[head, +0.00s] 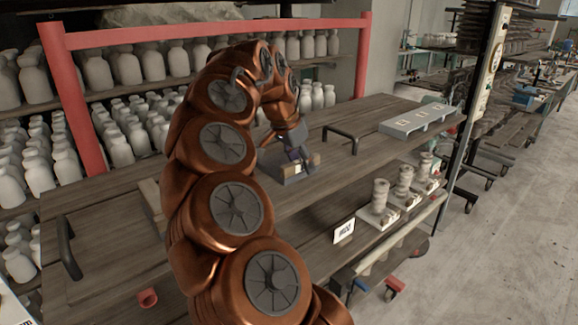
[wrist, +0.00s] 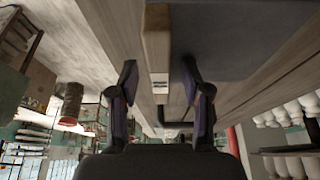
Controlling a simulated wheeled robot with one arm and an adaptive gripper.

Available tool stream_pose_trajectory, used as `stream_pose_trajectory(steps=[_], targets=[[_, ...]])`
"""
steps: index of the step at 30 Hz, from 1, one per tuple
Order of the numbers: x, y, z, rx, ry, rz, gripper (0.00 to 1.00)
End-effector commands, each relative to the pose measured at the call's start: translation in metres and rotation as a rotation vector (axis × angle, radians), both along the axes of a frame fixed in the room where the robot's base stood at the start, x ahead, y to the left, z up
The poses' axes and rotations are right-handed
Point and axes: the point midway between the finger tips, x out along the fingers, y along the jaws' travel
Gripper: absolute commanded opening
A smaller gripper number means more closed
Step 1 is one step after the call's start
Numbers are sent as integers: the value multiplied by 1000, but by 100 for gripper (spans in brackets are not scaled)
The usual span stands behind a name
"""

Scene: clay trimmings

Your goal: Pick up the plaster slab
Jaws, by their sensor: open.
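My gripper (wrist: 159,68) is open, its two dark fingers apart. In the wrist view a narrow tan bar (wrist: 157,28) with a small white printed label shows between and beyond the fingertips, with a gap on both sides. In the head view my gripper (head: 298,156) is low over the wooden table, right by a small grey and tan piece (head: 288,177) with a white label, partly hidden by the gripper. A pale grey slab-like piece (head: 405,127) with white patches lies at the table's far right end. I cannot tell which is the plaster slab.
The wooden table (head: 350,165) has dark handles, one (head: 355,141) just right of my gripper. Stacked clay pieces (head: 379,197) stand on a lower shelf. Shelves of pale bottles (head: 125,68) and a red frame (head: 205,30) stand behind.

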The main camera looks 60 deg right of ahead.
Motion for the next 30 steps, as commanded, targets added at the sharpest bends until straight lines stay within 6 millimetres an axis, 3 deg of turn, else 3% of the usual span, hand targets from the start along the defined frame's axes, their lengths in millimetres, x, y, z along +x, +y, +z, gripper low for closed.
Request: stream_pose_trajectory(steps=[2, 16, 30], targets=[[1, 0, -1, 1, -1, 1, 48], [-1, 0, -2, 4, 1, -2, 0], [-1, 0, -3, 4, 1, -2, 0]])
